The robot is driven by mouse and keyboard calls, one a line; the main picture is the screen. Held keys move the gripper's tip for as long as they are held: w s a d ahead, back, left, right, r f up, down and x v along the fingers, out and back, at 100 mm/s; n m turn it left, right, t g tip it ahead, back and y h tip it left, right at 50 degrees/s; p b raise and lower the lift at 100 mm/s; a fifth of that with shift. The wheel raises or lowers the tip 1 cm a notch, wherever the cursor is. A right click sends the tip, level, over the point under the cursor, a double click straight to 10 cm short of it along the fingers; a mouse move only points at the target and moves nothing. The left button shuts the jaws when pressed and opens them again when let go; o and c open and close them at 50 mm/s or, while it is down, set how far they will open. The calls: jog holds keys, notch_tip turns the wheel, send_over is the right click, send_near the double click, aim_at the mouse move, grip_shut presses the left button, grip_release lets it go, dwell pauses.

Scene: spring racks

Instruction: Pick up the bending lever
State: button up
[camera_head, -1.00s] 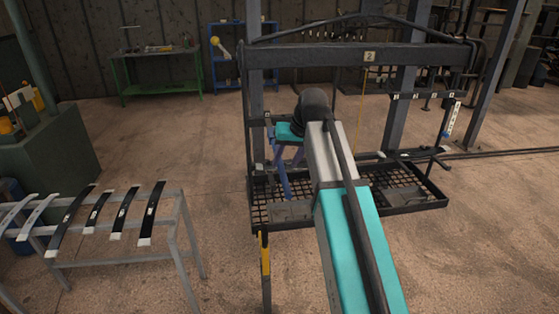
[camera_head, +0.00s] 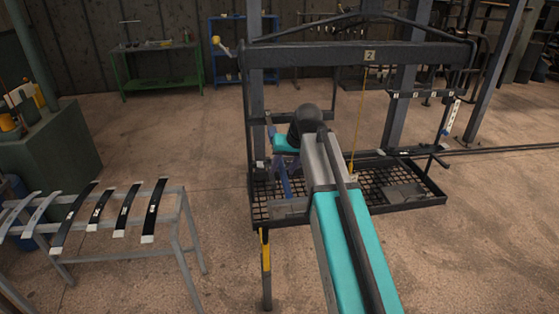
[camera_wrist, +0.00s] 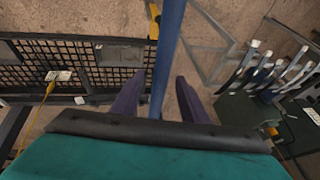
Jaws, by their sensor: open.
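A long blue bar, which looks like the bending lever (camera_wrist: 170,40), runs upright through the wrist view. It also shows in the head view (camera_head: 284,184), slanting over the left part of the black rack tray. My gripper (camera_wrist: 157,88) is open, with one purple finger on each side of the bar. I see a gap between the bar and each finger, the right one a little wider at the tips. In the head view my gripper (camera_head: 281,163) is partly hidden by my teal wrist, and the bar's middle is covered there.
The black mesh tray (camera_head: 375,212) lies below my arm, under a heavy crossbeam (camera_head: 330,54). A yellow-topped post (camera_head: 265,252) stands at the tray's front left corner. A grey stand (camera_head: 180,226) with curved leaf springs is at the left. Open floor lies between.

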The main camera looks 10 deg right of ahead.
grip_shut()
jog(key=shift+r, duration=0.1)
jog(key=shift+r, duration=0.1)
dwell(0.3)
